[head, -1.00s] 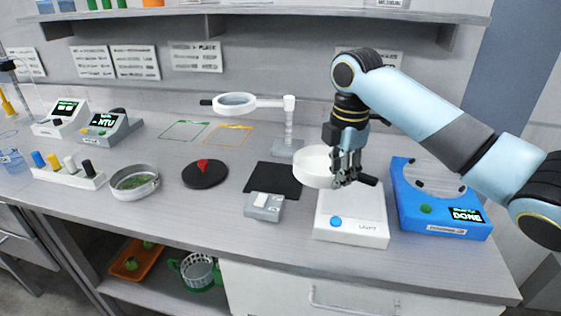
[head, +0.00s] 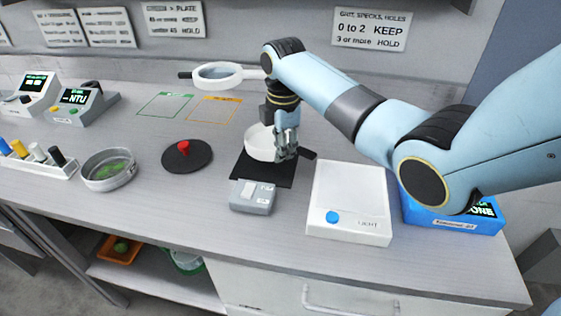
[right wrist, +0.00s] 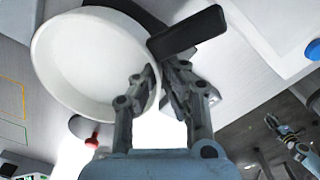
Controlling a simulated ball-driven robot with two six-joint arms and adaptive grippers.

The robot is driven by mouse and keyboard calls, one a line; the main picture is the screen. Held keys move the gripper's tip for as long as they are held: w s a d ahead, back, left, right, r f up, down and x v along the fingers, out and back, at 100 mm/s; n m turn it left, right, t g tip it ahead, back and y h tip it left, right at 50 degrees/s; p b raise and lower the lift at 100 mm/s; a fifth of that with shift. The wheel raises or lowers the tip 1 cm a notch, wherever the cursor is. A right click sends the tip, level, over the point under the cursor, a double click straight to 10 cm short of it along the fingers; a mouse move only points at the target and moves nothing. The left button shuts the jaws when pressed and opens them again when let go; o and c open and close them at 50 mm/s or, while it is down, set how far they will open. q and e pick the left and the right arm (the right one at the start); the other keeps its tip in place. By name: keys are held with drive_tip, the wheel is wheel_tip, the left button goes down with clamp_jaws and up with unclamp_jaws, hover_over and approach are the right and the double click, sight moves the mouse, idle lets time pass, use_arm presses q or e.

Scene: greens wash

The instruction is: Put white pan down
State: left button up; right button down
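My right gripper (head: 288,152) is shut on the white pan (head: 258,143), at its rim beside the dark handle. The pan is upright over the back part of the black mat (head: 262,174); I cannot tell whether it touches the mat. In the right wrist view, the pan (right wrist: 75,65) fills the upper left and its handle (right wrist: 187,34) points up and right past the fingers (right wrist: 160,90). What appears to be my left gripper (right wrist: 278,124) shows small at the lower right of that view, its state unclear. It is not in the head view.
A grey device (head: 252,203) stands at the mat's front edge. A white light box (head: 350,190) is to the right, with a blue unit (head: 455,222) beyond. A magnifier (head: 218,76) stands behind. A black disc with red knob (head: 187,157) and sieve dish (head: 109,172) are left.

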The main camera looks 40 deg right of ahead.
sight(281, 173)
drive_tip(key=shift+w+a+f, duration=0.15)
drive_tip(key=shift+f, duration=0.1)
wheel_tip(281, 173, down, 3)
drive_tip(key=shift+f, duration=0.4)
drive_tip(key=c, duration=2)
unclamp_jaws()
drive_tip(key=o, duration=0.5)
use_arm(q)
drive_tip(key=shift+w+d+r, duration=0.15)
drive_tip(key=shift+w, duration=0.1)
use_arm(e)
wheel_tip(281, 173, up, 12)
drive_tip(key=shift+r, duration=0.1)
